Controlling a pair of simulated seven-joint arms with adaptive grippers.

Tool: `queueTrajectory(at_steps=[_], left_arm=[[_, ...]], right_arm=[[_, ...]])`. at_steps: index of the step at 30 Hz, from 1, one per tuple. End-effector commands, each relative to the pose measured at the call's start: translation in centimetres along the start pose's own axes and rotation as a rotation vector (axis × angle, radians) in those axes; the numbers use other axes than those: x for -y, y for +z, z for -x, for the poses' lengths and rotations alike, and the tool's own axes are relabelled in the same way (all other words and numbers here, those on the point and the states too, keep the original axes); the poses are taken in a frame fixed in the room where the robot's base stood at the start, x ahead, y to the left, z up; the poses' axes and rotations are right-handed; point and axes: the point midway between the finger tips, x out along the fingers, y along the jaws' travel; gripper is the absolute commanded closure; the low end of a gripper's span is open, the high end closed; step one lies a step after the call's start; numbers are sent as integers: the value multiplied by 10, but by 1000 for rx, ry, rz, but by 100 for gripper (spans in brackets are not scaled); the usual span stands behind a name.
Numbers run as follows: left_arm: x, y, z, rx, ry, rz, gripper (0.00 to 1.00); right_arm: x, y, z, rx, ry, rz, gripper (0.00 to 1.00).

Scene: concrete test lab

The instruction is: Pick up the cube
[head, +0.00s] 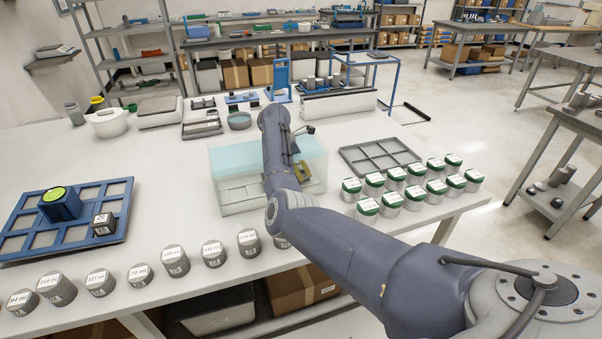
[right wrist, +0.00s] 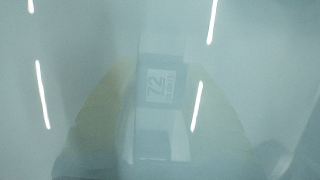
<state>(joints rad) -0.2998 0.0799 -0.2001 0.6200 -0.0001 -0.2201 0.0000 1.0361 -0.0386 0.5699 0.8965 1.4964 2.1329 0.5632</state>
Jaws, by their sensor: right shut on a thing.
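The cube (right wrist: 163,82), dark with a white label reading 72, shows hazily in the right wrist view, between the two yellow fingers of my right gripper (right wrist: 158,95). My right gripper is shut on it. In the head view my right arm reaches over the clear, pale-blue-topped box (head: 229,165), with a bit of yellow finger showing at its right part; the arm hides the cube there. The wrist picture is veiled, as if seen through a translucent sheet. The exact height of the cube cannot be told. My left gripper is not in view.
A blue compartment tray (head: 113,200) at left holds another small dark cube (head: 103,224) and a blue block with a green top. Several labelled grey cylinders (head: 211,253) line the front edge. Several green-lidded jars (head: 415,196) and an empty grey tray (head: 381,157) stand at right.

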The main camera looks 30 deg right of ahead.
Motion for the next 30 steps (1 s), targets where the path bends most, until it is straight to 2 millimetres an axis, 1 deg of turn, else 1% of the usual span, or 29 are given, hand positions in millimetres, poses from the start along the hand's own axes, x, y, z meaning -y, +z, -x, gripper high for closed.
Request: queueTrajectory(at_steps=[5,8,15,21,27,30], left_arm=[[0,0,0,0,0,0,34],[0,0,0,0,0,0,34],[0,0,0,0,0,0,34],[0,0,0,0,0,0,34],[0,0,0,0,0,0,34],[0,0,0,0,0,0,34]], right_arm=[[-1,10,26,-2,4,-4,98],[-1,18,45,-3,5,-4,98],[-1,39,98,-3,5,-3,98],[-1,56,135,-2,4,-2,98],[0,66,160,-2,2,-1,98],[0,69,166,-1,1,-1,98]])
